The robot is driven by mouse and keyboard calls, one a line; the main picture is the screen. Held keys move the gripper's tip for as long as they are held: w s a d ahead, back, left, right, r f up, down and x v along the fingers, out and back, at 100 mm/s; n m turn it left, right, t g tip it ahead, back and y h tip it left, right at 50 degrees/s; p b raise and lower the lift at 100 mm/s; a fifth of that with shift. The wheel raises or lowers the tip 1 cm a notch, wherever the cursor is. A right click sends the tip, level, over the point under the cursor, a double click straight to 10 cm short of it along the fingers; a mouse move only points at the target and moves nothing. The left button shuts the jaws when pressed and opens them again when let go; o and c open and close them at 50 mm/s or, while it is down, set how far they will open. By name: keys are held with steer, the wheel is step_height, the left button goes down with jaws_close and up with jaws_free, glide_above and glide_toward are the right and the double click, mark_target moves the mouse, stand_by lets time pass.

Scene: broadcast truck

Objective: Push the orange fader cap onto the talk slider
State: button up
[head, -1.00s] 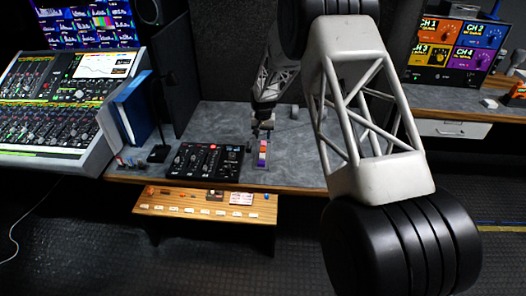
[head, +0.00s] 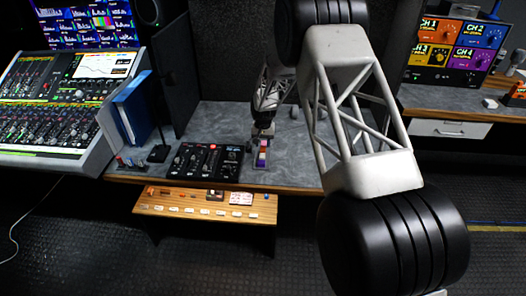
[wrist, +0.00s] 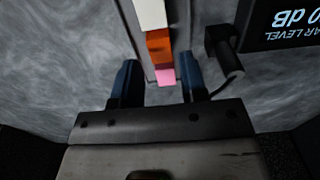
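The orange fader cap (wrist: 160,48) sits in a narrow holder strip (wrist: 131,25), between a white cap (wrist: 152,14) and a pink cap (wrist: 166,77) in the wrist view. My gripper (wrist: 158,80) is open, with its dark blue fingers apart on either side of the strip's near end, by the pink cap. Nothing is held between them. In the head view the strip (head: 261,166) stands on the desk below my gripper (head: 263,134). Left of it is a black slider panel (head: 206,160); its lettering is too small to tell which slider is talk.
A wooden ledge (head: 205,206) with labelled slots projects from the desk front. A black box with a display (wrist: 290,22) and a cable is close right of the fingers in the wrist view. A blue binder (head: 133,108) and microphone (head: 160,152) stand left. Desk behind the panel is clear.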

mark_target(263, 149)
steer(key=shift+f, duration=1.7)
steer(key=c, duration=0.7)
steer(key=shift+o, duration=0.2)
steer(key=shift+r, duration=0.1)
steer(key=shift+r, duration=0.4)
step_height(263, 149, up, 3)
steer(key=shift+f, duration=0.1)
steer(key=s+d, duration=0.1)
steer(key=s, duration=0.4)
steer(key=s+d, duration=0.2)
steer(key=s, duration=0.3)
steer(key=s+d+r, duration=0.1)
steer(key=s, duration=0.4)
steer(key=shift+s+d+r, duration=0.1)
steer(key=shift+s+d, duration=0.1)
